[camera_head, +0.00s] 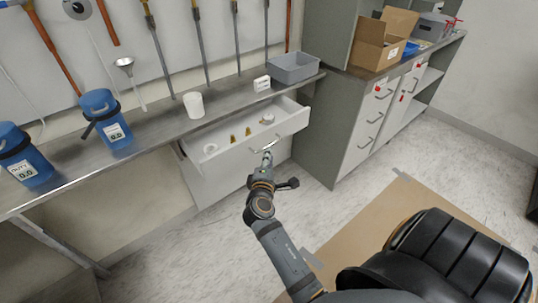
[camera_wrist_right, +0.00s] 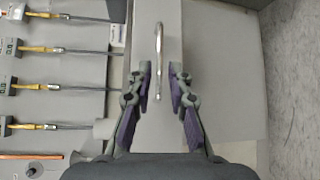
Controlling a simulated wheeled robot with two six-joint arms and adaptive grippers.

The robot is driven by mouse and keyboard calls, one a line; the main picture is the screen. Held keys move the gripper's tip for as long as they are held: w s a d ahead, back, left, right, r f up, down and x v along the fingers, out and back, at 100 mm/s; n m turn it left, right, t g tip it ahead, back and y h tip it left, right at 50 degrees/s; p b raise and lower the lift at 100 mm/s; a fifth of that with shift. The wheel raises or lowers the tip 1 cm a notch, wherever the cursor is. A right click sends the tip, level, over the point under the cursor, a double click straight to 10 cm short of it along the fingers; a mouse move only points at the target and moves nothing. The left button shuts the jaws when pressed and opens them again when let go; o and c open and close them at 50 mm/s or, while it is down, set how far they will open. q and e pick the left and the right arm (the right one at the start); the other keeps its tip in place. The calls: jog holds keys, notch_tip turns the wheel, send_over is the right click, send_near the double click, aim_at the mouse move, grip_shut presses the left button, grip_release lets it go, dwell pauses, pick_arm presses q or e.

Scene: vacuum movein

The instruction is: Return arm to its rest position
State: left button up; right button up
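My right arm reaches up from the bottom of the head view. Its gripper (camera_head: 267,158) is at the front of an open drawer (camera_head: 290,125) under the metal bench. The wrist view shows the two fingers of my right gripper (camera_wrist_right: 161,78) apart. The curved drawer handle (camera_wrist_right: 158,45) lies between and ahead of the fingertips, and no finger is visibly closed on it. The handle (camera_head: 266,146) also shows in the head view, right by the fingertips; I cannot tell whether they touch. My left gripper is not in view.
The drawer holds a few small items. The metal bench (camera_head: 150,125) carries blue containers (camera_head: 105,118), a white cup (camera_head: 194,105) and a grey bin (camera_head: 293,68). A cabinet (camera_head: 365,135) stands at right. A black padded object (camera_head: 450,255) is at lower right.

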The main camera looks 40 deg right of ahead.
dwell(0.3)
jog(key=s+a+f+m+g+y+p, duration=0.1)
jog(key=s+a+f+g+y+p, duration=0.15)
jog(key=f, duration=0.65)
jog(key=s+a+f+g+y+p, duration=0.15)
jog(key=s+f, duration=0.25)
jog(key=f, duration=0.5)
jog(key=s+a+f+m+g+y+p, duration=0.1)
jog(key=s+a+f+y+p, duration=0.15)
jog(key=f, duration=0.65)
jog(key=s+f+m+g+y+p, duration=0.1)
jog(key=s+f, duration=0.6)
jog(key=s, duration=0.9)
jog(key=s+d+f+m+g+y+p, duration=0.1)
jog(key=s+f+m+g, duration=0.4)
jog(key=s, duration=1.2)
notch_tip(320, 180, down, 2)
jog(key=m+y+p, duration=0.1)
jog(key=m+p, duration=0.1)
jog(key=m, duration=0.1)
jog(key=shift+d+p, duration=0.3)
jog(key=shift+p, duration=0.1)
